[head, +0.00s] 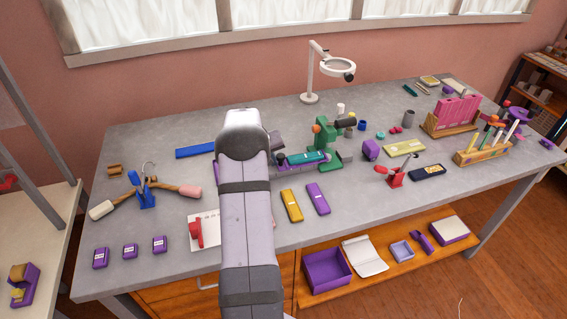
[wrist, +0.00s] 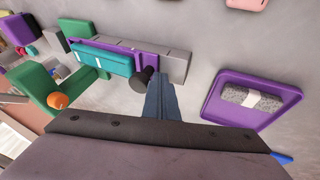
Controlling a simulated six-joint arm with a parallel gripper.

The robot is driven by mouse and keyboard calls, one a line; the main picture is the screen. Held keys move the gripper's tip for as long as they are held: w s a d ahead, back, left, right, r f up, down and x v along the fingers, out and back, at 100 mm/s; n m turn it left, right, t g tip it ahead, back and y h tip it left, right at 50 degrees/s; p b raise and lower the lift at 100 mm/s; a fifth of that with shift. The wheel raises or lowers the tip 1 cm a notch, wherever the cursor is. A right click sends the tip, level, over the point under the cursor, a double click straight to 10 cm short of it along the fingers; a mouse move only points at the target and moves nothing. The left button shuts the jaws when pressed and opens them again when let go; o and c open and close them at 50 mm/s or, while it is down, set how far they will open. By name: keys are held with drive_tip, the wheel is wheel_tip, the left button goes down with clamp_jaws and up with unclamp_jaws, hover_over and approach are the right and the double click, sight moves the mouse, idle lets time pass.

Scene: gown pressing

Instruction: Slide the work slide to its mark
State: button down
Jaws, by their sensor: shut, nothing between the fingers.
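The work slide, a teal block (wrist: 100,58) on a purple carriage (wrist: 128,50), lies along a grey rail (wrist: 176,66) in the wrist view. A black knob (wrist: 143,76) stands at the slide's end. The teal block also shows beside the green press (head: 326,135) in the head view. My gripper (wrist: 160,82) is shut and empty, its fingertips right beside the knob; I cannot tell whether they touch. Thin lines cross the bare rail, but I cannot tell which is the mark. In the head view my arm hides the gripper and part of the rail.
A purple tray (wrist: 211,98) with a grey-and-white block stands right of my fingers in the wrist view. The press's green frame (wrist: 45,92) with an orange knob (wrist: 58,101) is on the left. A magnifier lamp (head: 311,97) stands behind. Yellow (head: 291,206) and purple (head: 318,198) blocks lie in front.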

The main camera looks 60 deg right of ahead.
sight(292, 157)
drive_tip(key=shift+s+d+p, duration=0.5)
drive_tip(key=shift+s+d, duration=1.1)
drive_tip(key=shift+s, duration=0.05)
drive_tip(key=shift+d, duration=0.1)
drive_tip(key=shift+s+d+p, duration=0.4)
drive_tip(key=shift+s+d, duration=0.5)
drive_tip(key=shift+s, duration=0.05)
drive_tip(key=shift+s+d, duration=0.3)
drive_tip(key=shift+w+a, duration=0.1)
drive_tip(key=shift+w+a+b, duration=0.35)
drive_tip(key=shift+w+a, duration=0.1)
drive_tip(key=shift+r+p, duration=2.45)
drive_tip(key=shift+r, duration=1.6)
